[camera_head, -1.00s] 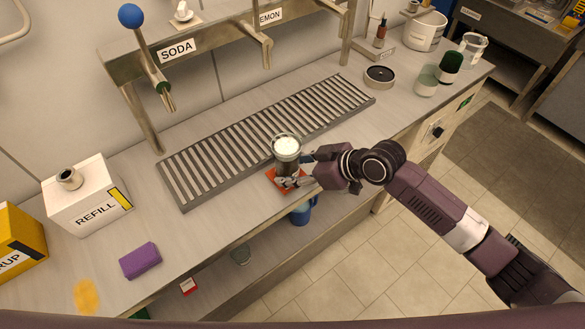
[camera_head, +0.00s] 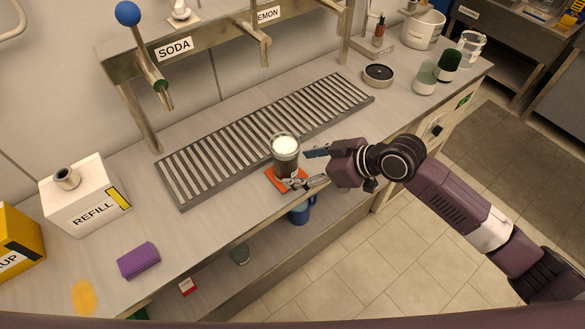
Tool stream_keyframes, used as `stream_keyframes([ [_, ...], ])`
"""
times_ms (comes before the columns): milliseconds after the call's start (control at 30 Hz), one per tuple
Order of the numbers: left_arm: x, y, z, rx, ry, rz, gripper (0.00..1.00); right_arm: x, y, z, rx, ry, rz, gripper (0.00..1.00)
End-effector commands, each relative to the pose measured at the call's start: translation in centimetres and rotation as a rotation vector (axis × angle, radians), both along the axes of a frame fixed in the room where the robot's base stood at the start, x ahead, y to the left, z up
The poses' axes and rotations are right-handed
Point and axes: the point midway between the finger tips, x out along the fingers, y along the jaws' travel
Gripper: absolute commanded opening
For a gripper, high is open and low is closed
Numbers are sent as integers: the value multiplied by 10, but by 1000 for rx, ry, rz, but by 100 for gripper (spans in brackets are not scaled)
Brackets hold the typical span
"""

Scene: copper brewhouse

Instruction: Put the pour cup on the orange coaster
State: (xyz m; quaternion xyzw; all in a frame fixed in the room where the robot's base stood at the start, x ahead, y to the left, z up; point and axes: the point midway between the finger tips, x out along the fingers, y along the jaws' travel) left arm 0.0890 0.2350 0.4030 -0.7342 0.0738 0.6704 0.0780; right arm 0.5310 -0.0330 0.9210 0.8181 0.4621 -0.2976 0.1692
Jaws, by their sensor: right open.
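The pour cup (camera_head: 285,153) is a clear cup with dark liquid and a pale foamy top. It stands upright on the orange coaster (camera_head: 272,177), which lies on the counter at the front edge of the drip grate. The cup hides the coaster's far part. My right gripper (camera_head: 304,168) is open just to the right of the cup, its fingers pointing left towards it. One finger reaches low over the coaster's right side; the other is farther back. The fingers look apart from the cup's wall. My left gripper is not in view.
The slatted drip grate (camera_head: 210,165) lies behind the cup under the taps. A white REFILL box (camera_head: 84,200) and a purple sponge-like block (camera_head: 138,260) are at left. A blue mug (camera_head: 302,212) is on the shelf below. Counter between block and coaster is clear.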

Motion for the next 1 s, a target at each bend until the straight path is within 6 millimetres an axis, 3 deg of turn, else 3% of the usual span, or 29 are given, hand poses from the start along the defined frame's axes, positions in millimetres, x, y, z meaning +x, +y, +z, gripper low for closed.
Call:
stream_keyframes([
  [200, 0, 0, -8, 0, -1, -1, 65, -19, -33, 29, -4, -1, 0, 65],
  [400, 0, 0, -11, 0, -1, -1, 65, -29, -48, 46, -1, 1, 0, 65],
  [1000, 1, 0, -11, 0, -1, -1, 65, -31, -52, 51, 1, 1, 0, 65],
])
